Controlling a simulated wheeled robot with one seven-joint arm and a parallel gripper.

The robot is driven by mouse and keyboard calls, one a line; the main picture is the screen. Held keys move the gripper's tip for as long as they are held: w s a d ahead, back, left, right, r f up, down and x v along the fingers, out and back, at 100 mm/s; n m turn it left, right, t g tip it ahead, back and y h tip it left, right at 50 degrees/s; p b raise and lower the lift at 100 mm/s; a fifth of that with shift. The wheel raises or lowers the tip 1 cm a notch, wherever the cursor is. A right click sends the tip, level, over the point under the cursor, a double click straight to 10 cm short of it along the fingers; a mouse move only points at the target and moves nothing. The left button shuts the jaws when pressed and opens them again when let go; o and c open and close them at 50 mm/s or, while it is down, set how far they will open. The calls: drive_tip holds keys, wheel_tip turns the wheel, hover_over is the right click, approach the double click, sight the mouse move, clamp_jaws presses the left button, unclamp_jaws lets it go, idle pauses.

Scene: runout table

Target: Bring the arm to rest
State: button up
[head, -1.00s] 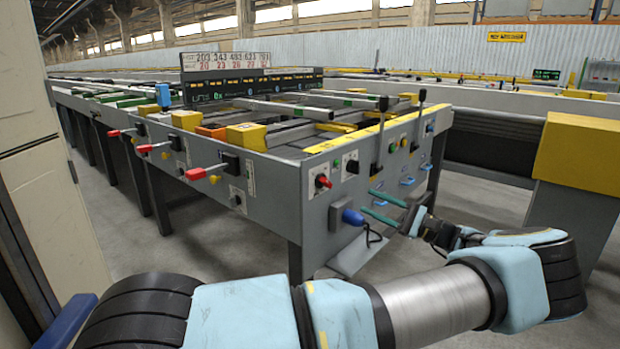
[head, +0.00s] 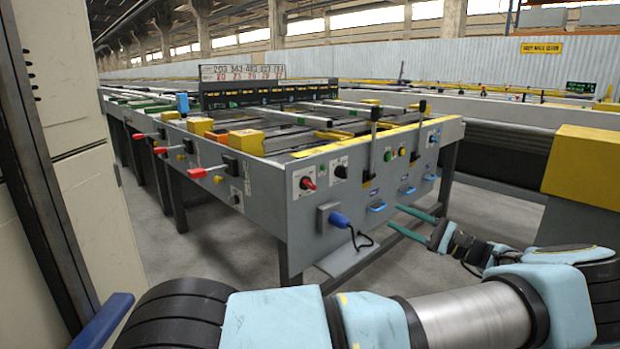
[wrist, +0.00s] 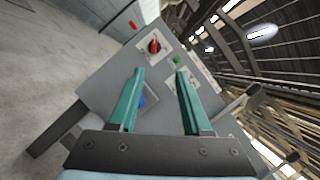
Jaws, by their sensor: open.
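My gripper (head: 402,220) is in front of the end panel of the runout table (head: 285,250), at its lower right. Its two green fingers are apart with nothing between them. The fingers also show in the wrist view (wrist: 158,92), with the grey panel behind them. My arm reaches across the bottom of the head view, bent at the right. I cannot tell the exact gap between fingertips and panel.
The panel carries a red switch (head: 308,183), a blue plug (head: 339,219) with a black cable, and two black levers (head: 374,125). A yellow-topped block (head: 588,165) stands at the right. A beige cabinet (head: 75,150) is close at the left. Bare floor lies between.

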drive_tip(key=w+a+f+n+g+h, duration=0.15)
drive_tip(key=a+g, duration=0.25)
drive_tip(key=a, duration=0.5)
drive_tip(key=w+a+f+n+g+h, duration=0.15)
drive_tip(key=a+g, duration=0.25)
drive_tip(key=a, duration=0.5)
drive_tip(key=s+a+f+n+g+h, duration=0.2)
drive_tip(key=s+a+n+g+h, duration=0.25)
drive_tip(key=s+a+h, duration=0.5)
drive_tip(key=s+a+r+n+t+h, duration=0.35)
drive_tip(key=s+r+n+h, duration=0.3)
drive_tip(key=s, duration=0.45)
wheel_tip(320, 180, up, 25)
drive_tip(key=d+m+p, duration=0.1)
drive_tip(key=p, duration=2.3)
drive_tip(key=shift+w+f+t+y, duration=0.2)
drive_tip(key=shift+t+y, duration=0.1)
